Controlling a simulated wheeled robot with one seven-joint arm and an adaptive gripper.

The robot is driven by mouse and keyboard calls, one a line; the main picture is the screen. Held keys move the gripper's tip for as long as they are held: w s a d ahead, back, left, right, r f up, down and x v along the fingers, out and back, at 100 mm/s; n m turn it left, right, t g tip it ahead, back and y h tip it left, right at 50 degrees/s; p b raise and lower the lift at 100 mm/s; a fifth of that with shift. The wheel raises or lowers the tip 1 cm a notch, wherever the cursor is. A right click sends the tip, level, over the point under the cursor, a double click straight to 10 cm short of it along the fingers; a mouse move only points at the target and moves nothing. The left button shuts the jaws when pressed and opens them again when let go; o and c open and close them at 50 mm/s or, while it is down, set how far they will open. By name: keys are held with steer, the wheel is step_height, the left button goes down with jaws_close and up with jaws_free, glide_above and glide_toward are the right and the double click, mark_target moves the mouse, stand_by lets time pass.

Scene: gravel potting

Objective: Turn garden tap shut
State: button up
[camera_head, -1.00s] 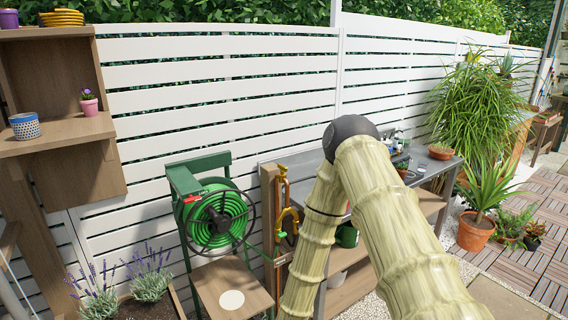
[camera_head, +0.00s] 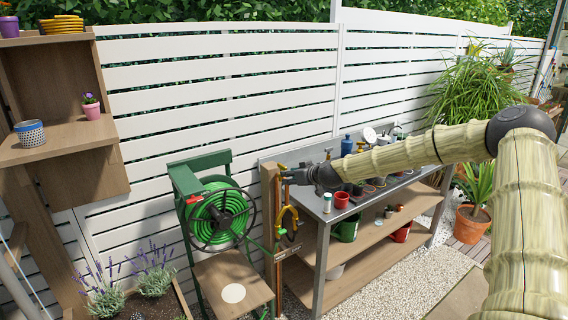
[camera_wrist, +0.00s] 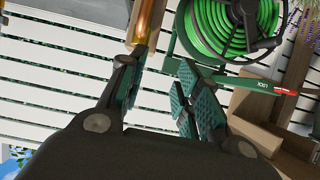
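The garden tap (camera_head: 282,167) is a small brass-orange fitting at the top of a short wooden post, in the middle of the head view. My gripper (camera_head: 290,175) is just to its right, at about the same height, and partly covers it. In the wrist view my gripper (camera_wrist: 160,88) is open, with a gap between its green-padded fingers and nothing between them. A copper-coloured pipe (camera_wrist: 148,20) lies beyond the left fingertip there. The tap's handle is not clear in the wrist view, and I cannot tell whether the gripper touches the tap.
A green hose reel (camera_head: 219,216) stands left of the post; it also shows in the wrist view (camera_wrist: 225,30). A yellow-orange tool (camera_head: 288,222) hangs on the post. The potting bench (camera_head: 345,210) with pots and bottles is below my arm. A slatted white fence (camera_head: 230,110) is behind.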

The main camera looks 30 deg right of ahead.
mark_target(283, 165)
steer(key=d+r, duration=0.4)
steer(key=shift+t, duration=0.3)
steer(key=shift+p+x, duration=0.8)
steer(key=shift+x, duration=5)
steer(key=shift+a+f, duration=0.1)
jaws_close()
